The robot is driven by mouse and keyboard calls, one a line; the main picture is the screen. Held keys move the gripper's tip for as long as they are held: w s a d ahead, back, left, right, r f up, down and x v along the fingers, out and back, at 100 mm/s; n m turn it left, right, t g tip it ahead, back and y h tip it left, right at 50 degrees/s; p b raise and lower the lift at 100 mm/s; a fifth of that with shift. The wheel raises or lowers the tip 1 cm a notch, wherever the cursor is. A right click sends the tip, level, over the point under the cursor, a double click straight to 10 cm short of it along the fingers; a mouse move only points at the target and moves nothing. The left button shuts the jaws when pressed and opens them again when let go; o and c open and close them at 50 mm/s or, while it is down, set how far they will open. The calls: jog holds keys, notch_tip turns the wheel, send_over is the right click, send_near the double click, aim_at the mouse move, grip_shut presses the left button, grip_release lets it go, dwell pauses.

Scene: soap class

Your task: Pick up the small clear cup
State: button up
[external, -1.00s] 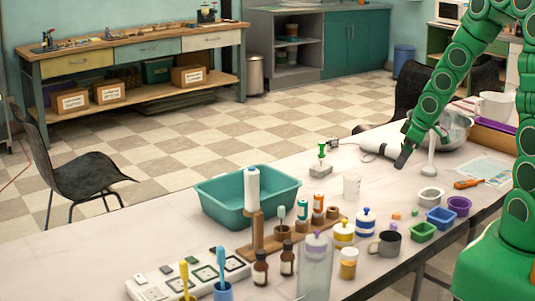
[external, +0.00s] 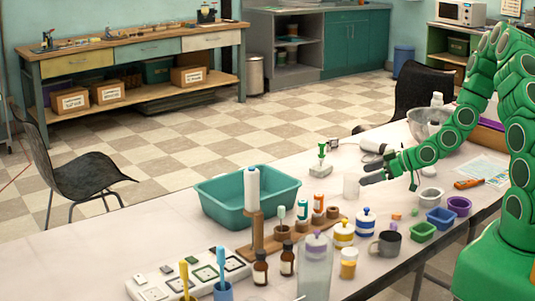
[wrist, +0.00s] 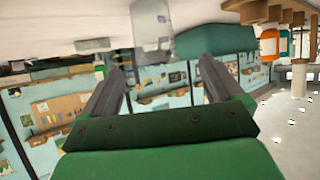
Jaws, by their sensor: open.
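The small clear cup (external: 352,187) stands upright on the pale table, to the right of the teal tub. It also shows in the wrist view (wrist: 152,25), at the top, ahead of the fingers. My gripper (external: 388,180) is open just to the right of the cup in the external view, low over the table, its fingers pointing towards the cup. In the wrist view my gripper (wrist: 160,68) has its two grey fingers spread with nothing between them. The cup appears beyond the fingertips. I cannot tell the exact gap.
The teal tub (external: 226,214) stands left of the cup. A block with a green top (external: 321,165) is behind it. Small coloured bins (external: 441,218) sit near the table edge.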

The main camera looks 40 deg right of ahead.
aim_at(352, 187)
jog(key=shift+w+t, duration=0.1)
jog(key=shift+t, duration=0.3)
jog(key=shift+w+a+y, duration=0.2)
jog(key=shift+y, duration=0.1)
jog(key=shift+d+x, duration=0.1)
jog(key=shift+x, duration=1.75)
jog(key=shift+d+x, duration=0.15)
jog(key=shift+x, duration=1.7)
jog(key=shift+f, duration=0.2)
jog(key=shift+c, duration=0.2)
jog(key=c, duration=1)
jog(key=shift+r, duration=0.1)
